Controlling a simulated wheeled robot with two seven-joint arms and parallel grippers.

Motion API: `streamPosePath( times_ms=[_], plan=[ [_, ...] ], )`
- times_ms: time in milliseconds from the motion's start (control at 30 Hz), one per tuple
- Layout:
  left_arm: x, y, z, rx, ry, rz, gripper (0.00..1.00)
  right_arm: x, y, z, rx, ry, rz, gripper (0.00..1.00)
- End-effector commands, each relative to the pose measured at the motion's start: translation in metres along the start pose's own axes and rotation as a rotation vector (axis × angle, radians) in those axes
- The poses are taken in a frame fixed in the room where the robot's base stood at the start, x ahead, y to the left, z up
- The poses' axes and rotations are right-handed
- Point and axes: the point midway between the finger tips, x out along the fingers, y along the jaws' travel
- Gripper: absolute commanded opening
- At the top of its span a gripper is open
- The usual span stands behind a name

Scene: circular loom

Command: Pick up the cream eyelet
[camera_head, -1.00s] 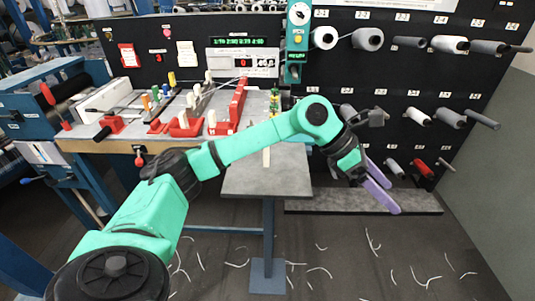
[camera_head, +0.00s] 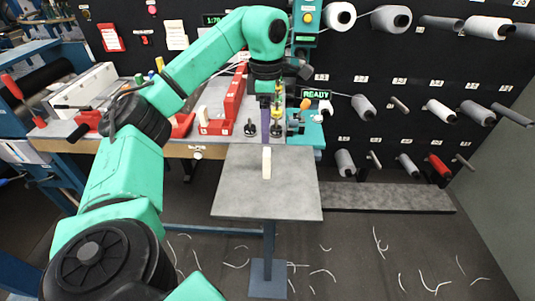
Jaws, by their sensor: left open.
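A small upright cream piece (camera_head: 266,161) stands on the grey side table (camera_head: 240,190); it is likely the cream eyelet, but its hole is too small to make out. My left gripper (camera_head: 270,124) points down just behind and above it in the picture, with its purple fingers open and apparently empty. I cannot tell the exact gap between the fingers and the cream piece. My right gripper is not in view.
Behind the side table, a workbench carries red holders (camera_head: 233,100) and small dark stands (camera_head: 250,128). A teal post with a READY display (camera_head: 316,94) stands to the right. A black wall with yarn spools (camera_head: 390,18) fills the back. The side table's front is clear.

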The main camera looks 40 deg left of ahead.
Motion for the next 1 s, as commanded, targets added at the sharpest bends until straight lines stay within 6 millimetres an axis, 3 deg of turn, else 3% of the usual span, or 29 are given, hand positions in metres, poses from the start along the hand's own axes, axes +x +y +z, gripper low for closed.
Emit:
streamPosePath(
  times_ms=[33,100,167,233,367,600,833,1000],
  plan=[
    [0.027,-0.001,0.000,0.002,0.002,-0.005,0.85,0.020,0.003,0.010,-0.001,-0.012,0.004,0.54],
    [0.046,-0.001,0.000,0.002,0.002,-0.005,0.85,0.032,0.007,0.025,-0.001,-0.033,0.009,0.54],
    [0.060,-0.001,0.000,0.001,0.001,-0.003,0.85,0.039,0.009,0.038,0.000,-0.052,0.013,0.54],
    [0.063,0.000,0.000,0.001,0.002,-0.002,0.85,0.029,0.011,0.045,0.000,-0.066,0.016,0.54],
    [0.077,-0.001,0.000,0.001,0.002,-0.003,0.85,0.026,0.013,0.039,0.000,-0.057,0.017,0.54],
    [0.118,-0.001,0.001,0.001,0.001,-0.002,0.85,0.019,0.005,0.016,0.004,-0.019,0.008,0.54],
    [0.123,-0.001,0.001,0.001,-0.002,0.000,0.85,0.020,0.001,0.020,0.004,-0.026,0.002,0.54],
    [0.123,-0.001,0.001,0.001,-0.002,0.000,0.20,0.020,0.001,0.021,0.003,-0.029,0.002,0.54]
  ],
)
